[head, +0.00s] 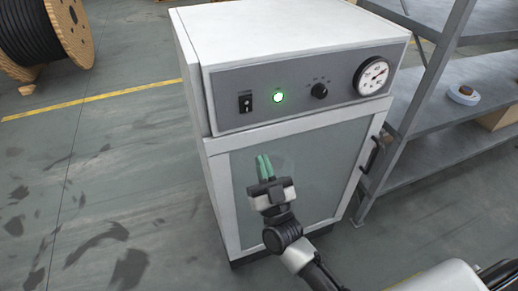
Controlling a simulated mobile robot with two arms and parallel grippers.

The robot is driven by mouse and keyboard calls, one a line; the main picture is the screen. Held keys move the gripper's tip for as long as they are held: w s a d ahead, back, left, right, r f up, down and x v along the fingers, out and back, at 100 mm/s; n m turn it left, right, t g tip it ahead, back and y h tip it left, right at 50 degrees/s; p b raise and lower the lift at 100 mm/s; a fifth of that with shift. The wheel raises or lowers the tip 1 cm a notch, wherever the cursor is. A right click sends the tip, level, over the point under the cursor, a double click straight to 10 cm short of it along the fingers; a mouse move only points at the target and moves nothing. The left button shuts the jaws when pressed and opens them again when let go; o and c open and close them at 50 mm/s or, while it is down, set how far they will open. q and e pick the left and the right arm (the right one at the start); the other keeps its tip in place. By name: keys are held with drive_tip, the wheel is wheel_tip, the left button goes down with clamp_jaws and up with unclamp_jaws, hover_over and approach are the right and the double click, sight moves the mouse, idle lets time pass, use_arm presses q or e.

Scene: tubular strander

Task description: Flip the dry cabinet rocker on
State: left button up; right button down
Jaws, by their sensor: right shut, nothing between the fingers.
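The dry cabinet (290,18) is a white box with a grey control panel (222,114) along the top of its front. The black rocker (245,102) sits at the left end of the panel. My right gripper (263,162) has green fingers, shut and empty. It is in front of the cabinet's glass door (320,150), below the panel and below and slightly right of the rocker, apart from it. My left gripper does not show.
A black knob (320,91) and a round dial gauge (371,76) are on the same panel. A door handle (373,154) sticks out at right. Metal shelving (450,140) stands close on the right. A cable drum (72,30) is at far left. The floor left of the cabinet is clear.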

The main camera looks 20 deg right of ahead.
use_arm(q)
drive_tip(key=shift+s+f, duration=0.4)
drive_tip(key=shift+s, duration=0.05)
use_arm(e)
drive_tip(key=v, duration=0.3)
drive_tip(key=shift+w+f, duration=0.2)
drive_tip(key=shift+w, duration=0.05)
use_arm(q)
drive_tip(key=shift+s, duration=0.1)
